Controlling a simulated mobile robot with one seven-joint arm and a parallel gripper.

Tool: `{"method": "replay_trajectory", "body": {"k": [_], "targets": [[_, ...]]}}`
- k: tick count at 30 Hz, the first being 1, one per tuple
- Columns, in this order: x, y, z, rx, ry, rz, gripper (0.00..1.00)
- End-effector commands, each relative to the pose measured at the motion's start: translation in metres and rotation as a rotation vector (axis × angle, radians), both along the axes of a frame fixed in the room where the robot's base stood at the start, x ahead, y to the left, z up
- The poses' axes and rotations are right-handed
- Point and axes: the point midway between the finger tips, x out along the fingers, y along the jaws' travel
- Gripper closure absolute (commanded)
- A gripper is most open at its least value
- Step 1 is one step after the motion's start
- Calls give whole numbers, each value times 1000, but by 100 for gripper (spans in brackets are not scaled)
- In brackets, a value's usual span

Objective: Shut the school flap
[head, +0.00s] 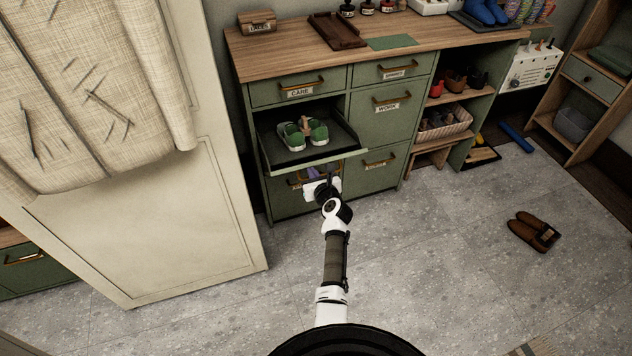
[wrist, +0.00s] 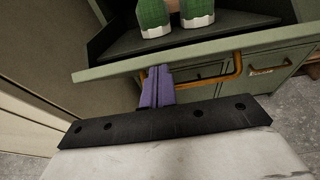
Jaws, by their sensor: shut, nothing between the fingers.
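An open flap (head: 312,161) juts out from the green cabinet below the CARE drawer. Its label is not visible, so I cannot read whether it says school. A pair of green and white shoes (head: 303,134) stands on its dark inner tray, and they show in the wrist view (wrist: 175,14). My gripper (head: 320,175) is at the flap's front edge, low and in front of the cabinet. In the wrist view its purple fingers (wrist: 158,88) are together and empty, with the tips close under the flap's edge (wrist: 190,57). I cannot tell whether they touch it.
A brass handle (wrist: 236,66) shows below the flap edge, beside the fingers. The WORK front (head: 388,110) to the right is shut. A large pale panel (head: 150,215) with hanging cloth (head: 85,90) stands close on the left. Brown slippers (head: 534,231) lie on the open floor at right.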

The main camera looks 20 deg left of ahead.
Motion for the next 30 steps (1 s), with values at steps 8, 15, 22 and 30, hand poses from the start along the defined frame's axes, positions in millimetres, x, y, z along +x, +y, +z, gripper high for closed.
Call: {"method": "replay_trajectory", "body": {"k": [8,15,22,30], "targets": [[29,21,38,-1,-2,2,100],[57,39,60,-1,-2,2,100],[84,58,77,1,-1,2,100],[112,77,92,1,1,2,100]]}}
